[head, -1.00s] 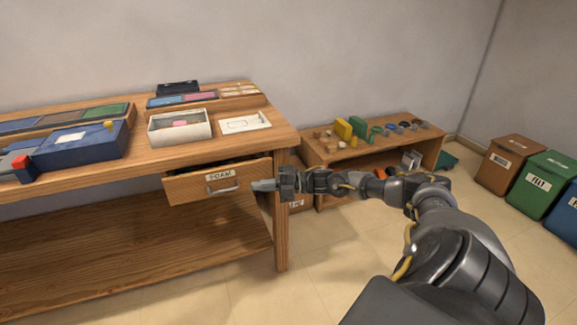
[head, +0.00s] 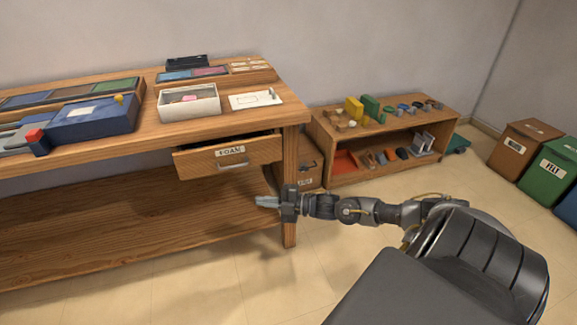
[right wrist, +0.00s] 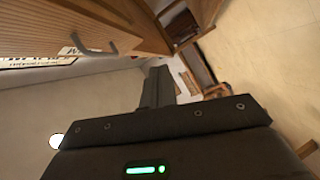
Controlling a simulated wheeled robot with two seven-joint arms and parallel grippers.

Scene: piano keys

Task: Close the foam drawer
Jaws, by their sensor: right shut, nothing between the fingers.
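The wooden foam drawer (head: 205,162), with a white FOAM label (head: 230,150) and a grey bar handle (head: 233,166), sits under the right end of the workbench. It stands partly open, with a dark gap showing above its front. My right gripper (head: 264,201) is shut and empty, below the drawer front's right end and apart from it in the head view. In the right wrist view, the fingers (right wrist: 157,88) are together and a grey handle (right wrist: 98,46) shows on wood at upper left. My left gripper is not in view.
The workbench top (head: 205,128) holds a white box (head: 188,104), a blue case (head: 95,118) and trays. The bench's right leg (head: 290,190) stands close behind my gripper. A low shelf (head: 375,174) and bins (head: 520,150) are to the right. Open floor lies in front.

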